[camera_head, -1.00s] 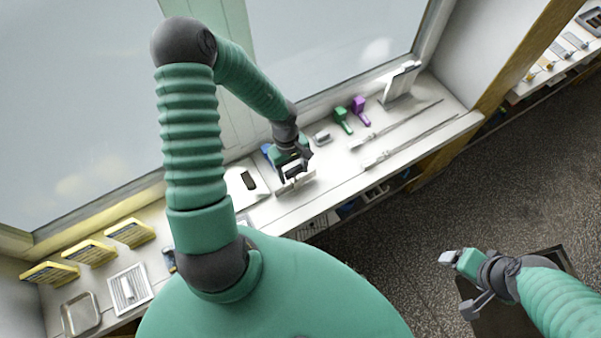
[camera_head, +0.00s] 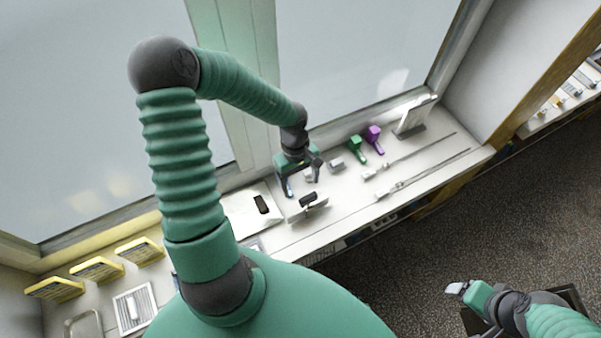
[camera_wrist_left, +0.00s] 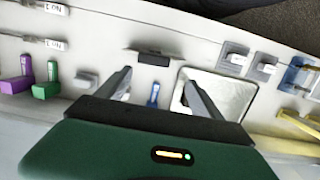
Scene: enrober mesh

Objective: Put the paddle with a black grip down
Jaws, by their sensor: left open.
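The paddle with a black grip (camera_head: 308,199) rests on the light counter, its pale plate beside the grip. The black grip also shows in the left wrist view (camera_wrist_left: 150,58), beyond the fingertips. My left gripper (camera_head: 303,187) is open above and behind the paddle, apart from it. In the left wrist view its two fingers (camera_wrist_left: 155,84) are spread with nothing clamped between them; a blue item (camera_wrist_left: 153,95) shows in the gap behind. My right gripper (camera_head: 466,291) is at the lower right, away from the counter; its jaws are not clear.
Green (camera_head: 358,148) and purple (camera_head: 374,138) handled items and two long rods (camera_head: 425,172) lie to the right on the counter. A pale tray (camera_head: 238,213) is left of the paddle. Yellow-topped items (camera_head: 97,269) stand farther left. The window is close behind.

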